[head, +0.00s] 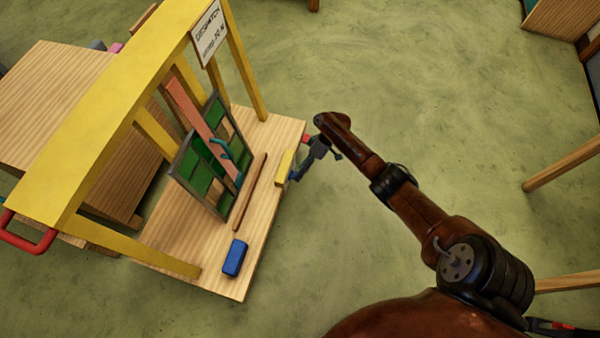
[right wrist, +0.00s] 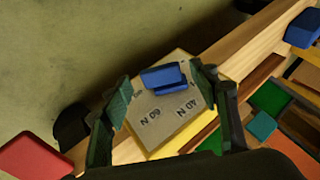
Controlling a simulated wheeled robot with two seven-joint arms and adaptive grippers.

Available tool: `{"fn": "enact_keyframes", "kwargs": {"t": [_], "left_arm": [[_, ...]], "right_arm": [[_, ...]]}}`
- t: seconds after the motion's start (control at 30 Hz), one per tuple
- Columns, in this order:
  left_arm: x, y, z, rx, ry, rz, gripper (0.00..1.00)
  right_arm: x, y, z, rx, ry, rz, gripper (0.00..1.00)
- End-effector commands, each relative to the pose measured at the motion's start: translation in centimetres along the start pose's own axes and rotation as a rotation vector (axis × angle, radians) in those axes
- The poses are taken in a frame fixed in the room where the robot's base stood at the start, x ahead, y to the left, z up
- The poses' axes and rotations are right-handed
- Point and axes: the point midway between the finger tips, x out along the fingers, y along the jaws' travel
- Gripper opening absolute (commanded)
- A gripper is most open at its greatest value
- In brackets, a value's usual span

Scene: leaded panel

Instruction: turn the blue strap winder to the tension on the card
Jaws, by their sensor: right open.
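The winder is a yellow box (head: 284,165) at the right edge of the wooden bench, with a blue knob beside my gripper. In the right wrist view the blue knob (right wrist: 163,77) stands on a grey dial plate (right wrist: 168,108) marked 40 N and 60 N. My right gripper (head: 300,168) is open, its fingers on either side of the knob with gaps visible in the right wrist view (right wrist: 163,92). The white card (head: 208,32) hangs on the yellow frame; its small print is too blurred to read surely. My left gripper is not in view.
A leaded panel with green panes (head: 197,180) stands under the yellow frame (head: 120,95), crossed by a pink strip (head: 188,105). A wooden strip (head: 250,192) and a blue block (head: 235,257) lie on the bench (head: 215,282). Open green floor lies to the right.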

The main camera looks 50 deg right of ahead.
Motion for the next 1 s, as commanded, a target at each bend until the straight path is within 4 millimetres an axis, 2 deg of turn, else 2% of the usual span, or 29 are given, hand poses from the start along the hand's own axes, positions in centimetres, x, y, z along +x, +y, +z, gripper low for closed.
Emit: {"fn": "enact_keyframes", "kwargs": {"t": [0.3, 0.5, 0.7, 1.0], "left_arm": [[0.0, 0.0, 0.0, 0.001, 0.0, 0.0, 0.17], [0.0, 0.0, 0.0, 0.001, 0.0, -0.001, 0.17], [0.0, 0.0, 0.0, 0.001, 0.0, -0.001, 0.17], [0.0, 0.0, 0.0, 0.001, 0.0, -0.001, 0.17]], "right_arm": [[-6.7, 0.1, 0.1, -0.001, -0.001, 0.003, 0.55], [-9.5, 0.1, 0.1, 0.0, -0.002, 0.002, 0.55], [-10.4, 0.0, 0.1, 0.0, -0.002, -0.001, 0.55], [-10.4, 0.0, 0.1, 0.0, -0.003, 0.0, 0.55]]}}
